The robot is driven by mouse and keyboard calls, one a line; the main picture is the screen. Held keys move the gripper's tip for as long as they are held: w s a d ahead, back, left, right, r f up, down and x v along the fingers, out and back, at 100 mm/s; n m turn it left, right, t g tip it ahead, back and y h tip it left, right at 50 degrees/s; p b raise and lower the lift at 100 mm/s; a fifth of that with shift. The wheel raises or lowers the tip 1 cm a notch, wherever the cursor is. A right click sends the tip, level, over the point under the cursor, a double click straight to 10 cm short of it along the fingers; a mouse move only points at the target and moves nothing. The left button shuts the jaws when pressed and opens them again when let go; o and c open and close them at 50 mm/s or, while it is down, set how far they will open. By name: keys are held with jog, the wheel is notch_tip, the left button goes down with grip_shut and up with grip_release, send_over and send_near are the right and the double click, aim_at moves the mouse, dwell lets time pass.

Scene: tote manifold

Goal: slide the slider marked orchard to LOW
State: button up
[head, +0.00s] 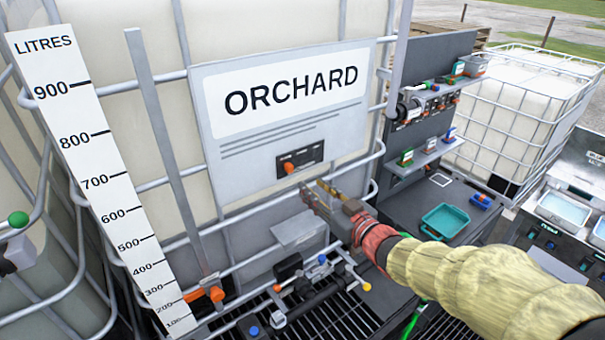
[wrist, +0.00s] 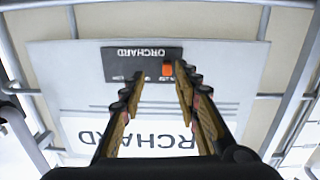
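The slider panel (head: 312,155) is a small dark plate low on the white ORCHARD sign (head: 215,130). Its orange slider knob (head: 290,168) sits toward the panel's left end. In the wrist view the panel (wrist: 128,70) appears upside down, with ORCHARD lettering and the orange knob (wrist: 167,69) toward its right end. The smaller markings are too small or covered to read. My gripper (head: 314,187) is open and empty, below and right of the knob in the head view. In the wrist view its fingertips (wrist: 159,70) straddle the knob's position, the knob nearer the right finger; no contact is visible.
A caged white tank stands behind the sign. Below are a grey ledge (head: 299,230), pipes with coloured handles, and an orange valve (head: 206,294). A litre scale (head: 100,165) stands left. A dark bench with a teal tray (head: 446,220) is at right.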

aim_at(292, 169)
jog(key=shift+y, duration=0.4)
jog(key=x, duration=0.2)
jog(key=r+x, duration=0.1)
jog(key=x, duration=0.5)
jog(key=shift+s+a+r+p, duration=0.15)
jog(key=shift+a+r+p, duration=0.2)
jog(key=shift+a, duration=0.1)
jog(key=shift+c, duration=0.6)
grip_shut()
